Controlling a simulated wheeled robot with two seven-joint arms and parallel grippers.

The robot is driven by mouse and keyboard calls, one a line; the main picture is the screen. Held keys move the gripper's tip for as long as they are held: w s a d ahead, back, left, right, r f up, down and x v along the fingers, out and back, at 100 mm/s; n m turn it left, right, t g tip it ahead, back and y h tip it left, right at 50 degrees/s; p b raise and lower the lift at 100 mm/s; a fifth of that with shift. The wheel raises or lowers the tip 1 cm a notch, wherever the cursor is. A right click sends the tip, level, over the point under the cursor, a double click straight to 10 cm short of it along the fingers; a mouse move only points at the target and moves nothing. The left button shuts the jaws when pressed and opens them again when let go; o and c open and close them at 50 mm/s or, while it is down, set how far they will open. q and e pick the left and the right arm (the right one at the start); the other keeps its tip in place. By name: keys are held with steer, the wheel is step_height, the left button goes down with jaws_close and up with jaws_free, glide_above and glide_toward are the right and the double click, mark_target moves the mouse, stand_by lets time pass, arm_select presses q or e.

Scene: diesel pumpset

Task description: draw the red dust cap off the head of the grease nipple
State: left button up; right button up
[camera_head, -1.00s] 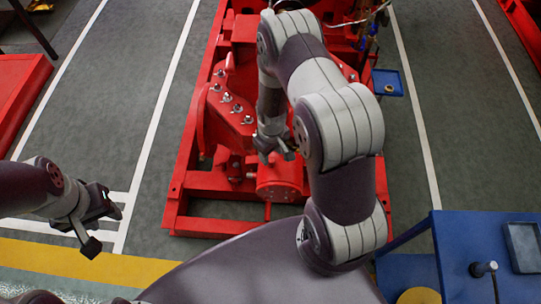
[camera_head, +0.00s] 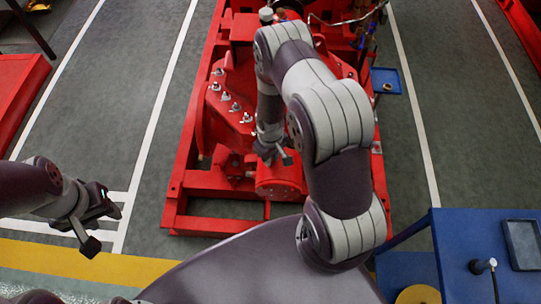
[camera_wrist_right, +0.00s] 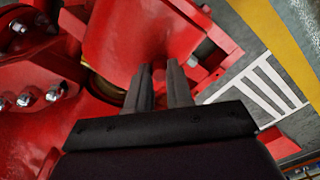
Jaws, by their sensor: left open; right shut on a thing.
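My right gripper (camera_head: 275,160) is over the front of the red pumpset (camera_head: 184,190), beside the round red housing (camera_head: 279,189). In the right wrist view its two fingers (camera_wrist_right: 161,68) point at red metal with a narrow gap between the tips. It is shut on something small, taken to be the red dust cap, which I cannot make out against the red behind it. The grease nipple is not distinguishable either; whether the cap is still on it cannot be told. My left gripper (camera_head: 103,230) is open and empty at the left, over the floor.
A flange with several bolts (camera_head: 237,107) is left of my right gripper. A blue table (camera_head: 450,245) with a dark tray (camera_head: 521,245) stands at the lower right. A small blue tray (camera_head: 386,80) is beside the pumpset.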

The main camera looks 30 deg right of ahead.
steer(key=shift+r, duration=0.1)
steer(key=shift+r+p, duration=1.45)
steer(key=shift+r, duration=0.1)
step_height(320, 180, up, 5)
steer(key=p, duration=0.4)
